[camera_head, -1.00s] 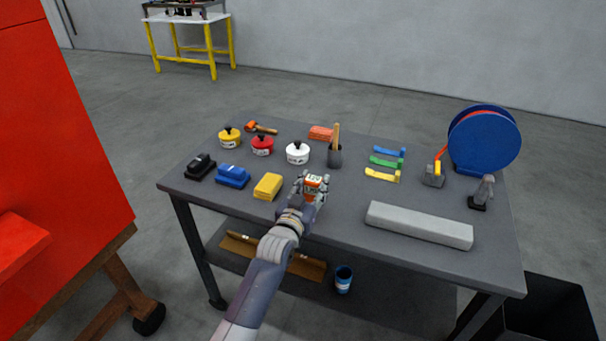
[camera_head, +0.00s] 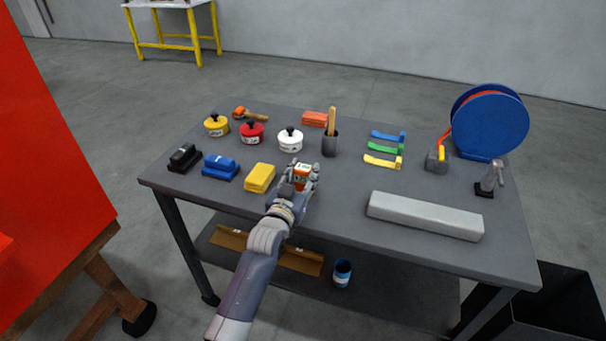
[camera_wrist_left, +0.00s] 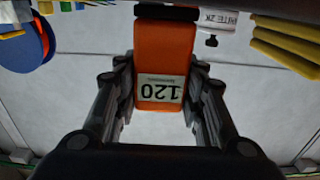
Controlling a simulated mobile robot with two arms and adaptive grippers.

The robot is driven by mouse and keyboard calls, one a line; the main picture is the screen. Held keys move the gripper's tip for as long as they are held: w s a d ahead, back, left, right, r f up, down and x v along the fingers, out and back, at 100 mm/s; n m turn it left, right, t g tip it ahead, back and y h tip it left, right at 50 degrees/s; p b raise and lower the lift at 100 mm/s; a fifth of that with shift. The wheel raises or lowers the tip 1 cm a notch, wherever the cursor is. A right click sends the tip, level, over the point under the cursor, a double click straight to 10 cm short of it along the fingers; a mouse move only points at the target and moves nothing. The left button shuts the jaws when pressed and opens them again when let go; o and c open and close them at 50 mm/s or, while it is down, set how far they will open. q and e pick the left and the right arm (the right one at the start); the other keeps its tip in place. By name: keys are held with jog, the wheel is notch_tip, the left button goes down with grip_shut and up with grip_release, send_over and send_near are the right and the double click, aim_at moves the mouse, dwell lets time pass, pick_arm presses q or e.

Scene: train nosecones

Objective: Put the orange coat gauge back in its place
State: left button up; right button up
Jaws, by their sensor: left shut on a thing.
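The orange coat gauge (camera_wrist_left: 165,60) is between the fingers of my left gripper (camera_wrist_left: 165,100), with a white label reading 120 that appears upside down in the left wrist view. In the head view my left gripper (camera_head: 300,178) is shut on the gauge (camera_head: 301,170), over the front middle of the grey table (camera_head: 330,200), just right of the yellow block (camera_head: 260,178). The gripper hides part of the gauge. My right gripper is not in view.
Blue (camera_head: 221,167) and black (camera_head: 184,157) blocks stand left; yellow, red and white (camera_head: 290,140) pots and a dark cup (camera_head: 331,143) stand behind. A long grey bar (camera_head: 425,216) lies right, near colored strips (camera_head: 385,148) and a blue reel (camera_head: 488,122). Bare tabletop separates them.

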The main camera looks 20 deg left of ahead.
pick_arm(q)
jog(key=shift+f, duration=0.1)
jog(key=o, duration=0.9)
jog(key=shift+o, duration=1.1)
jog(key=shift+f, duration=0.15)
jog(key=shift+r, duration=0.25)
jog(key=s, duration=1.2)
jog(key=shift+a+b, duration=0.2)
jog(key=shift+b, duration=0.25)
